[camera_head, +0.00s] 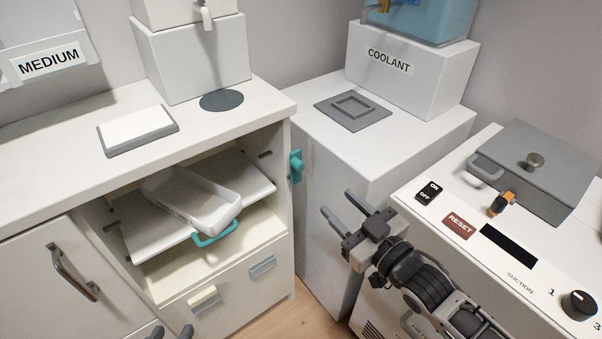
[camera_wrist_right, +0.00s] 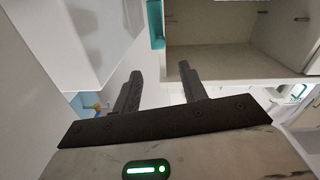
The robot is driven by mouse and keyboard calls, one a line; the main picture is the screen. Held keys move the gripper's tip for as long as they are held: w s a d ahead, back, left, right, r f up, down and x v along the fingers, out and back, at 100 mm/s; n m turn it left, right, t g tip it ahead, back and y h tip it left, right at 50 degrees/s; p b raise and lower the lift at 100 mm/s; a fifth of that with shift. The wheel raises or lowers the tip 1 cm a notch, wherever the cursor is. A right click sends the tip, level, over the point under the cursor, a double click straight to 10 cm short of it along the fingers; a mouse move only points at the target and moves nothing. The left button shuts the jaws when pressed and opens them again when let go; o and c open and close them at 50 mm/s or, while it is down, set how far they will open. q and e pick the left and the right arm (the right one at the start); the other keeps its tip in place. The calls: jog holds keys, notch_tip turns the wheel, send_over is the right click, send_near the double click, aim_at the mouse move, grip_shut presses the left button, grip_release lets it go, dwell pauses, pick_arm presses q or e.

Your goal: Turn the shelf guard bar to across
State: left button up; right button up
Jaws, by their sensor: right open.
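The shelf guard bar appears to be the teal piece (camera_head: 296,167) on the right post of the open cabinet shelf, standing roughly upright beside the opening. A teal edge also shows at the top of the right wrist view (camera_wrist_right: 156,24). My right gripper (camera_head: 344,212) is open and empty, apart from the teal piece, to its lower right in the head view. Its two fingers (camera_wrist_right: 158,90) stand apart in the right wrist view. Of my left gripper (camera_head: 171,331), only two fingertips show at the bottom edge, apart, with nothing seen between them.
The open shelf holds a tilted white tray (camera_head: 195,204) with a teal handle (camera_head: 215,236) on a slanted white board (camera_head: 258,181). A white COOLANT pedestal (camera_head: 405,75) stands on a block behind. The control console (camera_head: 455,190) lies right of my right arm.

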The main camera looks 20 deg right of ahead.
aim_at(301, 168)
jog(key=b+x, duration=0.1)
jog(key=x, duration=1.2)
jog(key=shift+w, duration=0.15)
grip_shut()
